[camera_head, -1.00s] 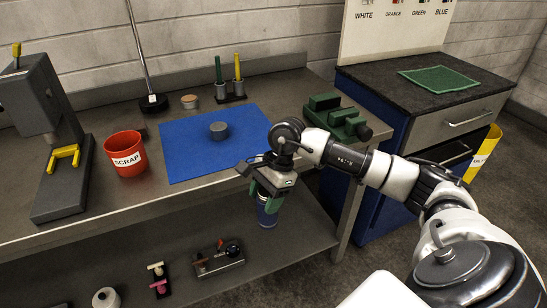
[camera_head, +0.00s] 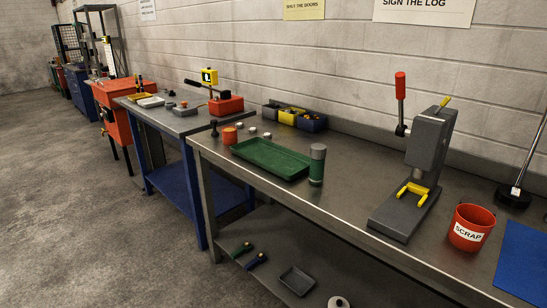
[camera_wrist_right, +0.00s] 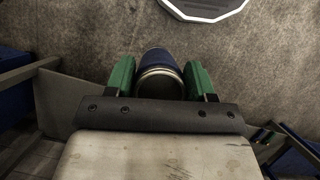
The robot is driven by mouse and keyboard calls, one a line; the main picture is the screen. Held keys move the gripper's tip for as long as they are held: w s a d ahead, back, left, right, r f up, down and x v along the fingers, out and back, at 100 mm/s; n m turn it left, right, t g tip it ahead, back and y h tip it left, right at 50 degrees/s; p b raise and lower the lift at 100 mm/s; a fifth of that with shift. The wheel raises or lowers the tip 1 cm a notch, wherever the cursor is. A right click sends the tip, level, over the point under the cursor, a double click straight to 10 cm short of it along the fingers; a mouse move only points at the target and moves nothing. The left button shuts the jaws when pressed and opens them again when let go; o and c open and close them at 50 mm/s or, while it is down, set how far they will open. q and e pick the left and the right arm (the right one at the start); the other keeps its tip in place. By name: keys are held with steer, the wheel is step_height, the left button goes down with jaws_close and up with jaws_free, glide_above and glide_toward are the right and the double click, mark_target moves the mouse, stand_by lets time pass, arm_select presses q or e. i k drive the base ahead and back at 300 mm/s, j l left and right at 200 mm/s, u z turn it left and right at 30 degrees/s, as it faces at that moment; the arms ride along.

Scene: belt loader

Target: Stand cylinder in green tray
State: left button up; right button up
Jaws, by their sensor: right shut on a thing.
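The green tray (camera_head: 262,163) lies flat and looks empty on the steel bench, left of the middle in the head view. A green cylinder with a grey top (camera_head: 317,165) stands upright on the bench, just off the tray's right end. In the right wrist view, my right gripper (camera_wrist_right: 161,82) is shut on a blue cylinder with a metallic rim (camera_wrist_right: 160,62). The green fingers press it from both sides. The rest of the cylinder is hidden. Neither gripper shows in the head view, and my left gripper is in no frame.
A grey press (camera_head: 420,165) with a yellow fork stands right of the tray, then a red SCRAP bucket (camera_head: 470,228) and a blue mat (camera_head: 524,262). An orange cup (camera_head: 229,136) and small bins (camera_head: 290,116) stand near the tray. Bare bench lies before the press.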

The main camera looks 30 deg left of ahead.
mark_target(267, 156)
steer(key=i+j, duration=0.15)
steer(key=j, duration=0.2)
steer(key=i+j, duration=0.1)
steer(key=j, duration=0.25)
steer(key=i+j, duration=0.15)
steer(key=j, duration=0.25)
steer(key=i+j, duration=0.15)
steer(key=j, duration=0.2)
steer(key=i+j, duration=0.1)
steer(key=j, duration=0.25)
steer(key=i+j, duration=0.15)
steer(key=j, duration=0.2)
